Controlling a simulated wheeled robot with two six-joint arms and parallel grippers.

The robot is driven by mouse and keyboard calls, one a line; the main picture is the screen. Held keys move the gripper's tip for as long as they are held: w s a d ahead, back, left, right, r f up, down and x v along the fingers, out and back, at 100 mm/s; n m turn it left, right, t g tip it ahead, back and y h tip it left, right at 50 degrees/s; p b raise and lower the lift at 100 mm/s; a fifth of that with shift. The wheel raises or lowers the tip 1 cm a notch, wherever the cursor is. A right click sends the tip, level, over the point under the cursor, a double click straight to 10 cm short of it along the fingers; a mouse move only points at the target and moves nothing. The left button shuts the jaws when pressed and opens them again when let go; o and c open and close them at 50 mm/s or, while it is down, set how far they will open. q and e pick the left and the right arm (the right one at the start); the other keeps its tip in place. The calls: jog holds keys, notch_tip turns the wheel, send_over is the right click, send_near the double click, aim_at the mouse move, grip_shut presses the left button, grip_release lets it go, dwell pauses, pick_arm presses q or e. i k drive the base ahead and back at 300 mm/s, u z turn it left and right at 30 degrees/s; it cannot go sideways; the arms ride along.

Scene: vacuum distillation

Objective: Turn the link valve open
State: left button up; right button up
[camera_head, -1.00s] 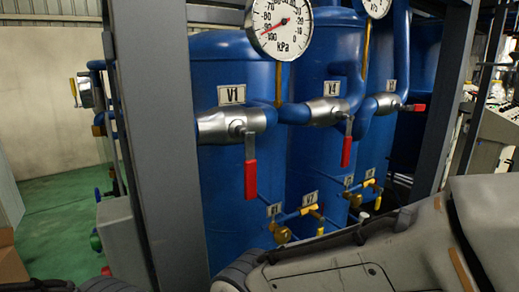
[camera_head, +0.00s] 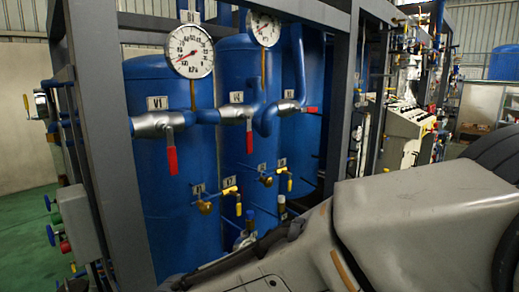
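Several valves are on the blue tanks, and I cannot tell which one is the link valve. A silver valve (camera_head: 152,125) beside the V1 label (camera_head: 157,103) has a red handle (camera_head: 171,158) hanging down. A second silver valve (camera_head: 237,112) has a red handle (camera_head: 249,141) hanging down too. A third silver valve (camera_head: 288,107) has a red handle (camera_head: 311,110) pointing right, along the pipe. Smaller brass valves with yellow handles (camera_head: 230,190) sit lower down. Neither of my grippers is in view; only grey arm parts of mine fill the lower right.
A dark grey frame post (camera_head: 100,130) stands left of the tanks, and another post (camera_head: 340,90) stands to their right. Two round gauges (camera_head: 190,52) hang above the valves. A control console (camera_head: 405,130) stands farther right. Green floor (camera_head: 25,230) is open at the left.

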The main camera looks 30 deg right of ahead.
aim_at(249, 132)
jog(key=z, duration=0.85)
